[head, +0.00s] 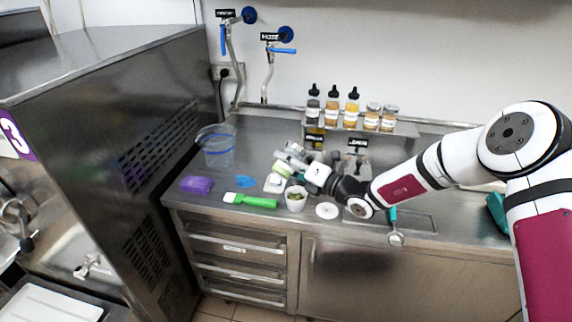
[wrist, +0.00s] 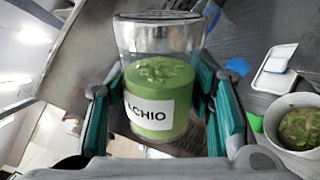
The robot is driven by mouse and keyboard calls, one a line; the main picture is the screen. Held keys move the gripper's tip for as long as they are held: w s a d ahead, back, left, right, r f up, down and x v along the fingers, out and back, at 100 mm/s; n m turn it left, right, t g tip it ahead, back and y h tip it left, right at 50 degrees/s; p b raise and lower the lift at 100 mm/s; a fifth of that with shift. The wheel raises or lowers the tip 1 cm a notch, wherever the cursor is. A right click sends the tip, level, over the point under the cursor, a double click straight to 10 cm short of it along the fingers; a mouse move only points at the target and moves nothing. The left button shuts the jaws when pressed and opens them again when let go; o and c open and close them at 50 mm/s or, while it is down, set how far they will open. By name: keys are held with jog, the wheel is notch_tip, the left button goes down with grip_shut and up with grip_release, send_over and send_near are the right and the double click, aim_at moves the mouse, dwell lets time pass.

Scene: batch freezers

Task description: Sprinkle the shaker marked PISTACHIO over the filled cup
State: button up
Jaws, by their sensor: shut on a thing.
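My gripper (wrist: 160,115) is shut on a clear shaker (wrist: 165,75) with green contents and a white label. The label's visible letters read "ACHIO"; its start is hidden by a finger. In the head view my gripper (head: 300,163) is above the counter, just behind the filled cup, and the shaker there is small and partly hidden. The shaker appears tilted. The white filled cup (head: 295,203) stands on the counter, with brownish-green contents. In the wrist view the cup (wrist: 276,141) is at the lower right, beside the shaker and apart from it.
A green-handled spatula (head: 250,201), a purple cloth (head: 197,185) and a white lid (head: 327,211) lie near the cup. A clear tub (head: 218,150) stands at the left. Bottles and jars (head: 352,110) line a rear shelf. A scoop (head: 395,232) is at the front edge.

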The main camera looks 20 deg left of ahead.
aim_at(288, 151)
jog(key=shift+r, duration=0.1)
dwell(0.3)
jog(key=shift+r+n+p, duration=0.65)
jog(key=shift+n, duration=0.6)
jog(key=shift+r+n+p, duration=0.6)
jog(key=shift+r+n, duration=0.05)
jog(key=shift+n, duration=0.6)
jog(key=shift+r+n+p, duration=0.2)
jog(key=shift+n+p, duration=0.15)
jog(key=shift+n, duration=0.15)
jog(key=shift+r+n+p, duration=0.25)
jog(key=shift+n+p, duration=0.1)
jog(key=shift+n, duration=0.5)
jog(key=shift+r+n+p, duration=0.25)
jog(key=shift+n+p, duration=0.1)
jog(key=shift+n, duration=0.55)
jog(key=shift+r+n+p, duration=0.25)
jog(key=shift+n+p, duration=0.1)
jog(key=shift+n, duration=0.5)
jog(key=s+d, duration=0.8)
jog(key=s, duration=0.4)
jog(key=shift+s+d, duration=0.15)
jog(key=shift+s, duration=0.1)
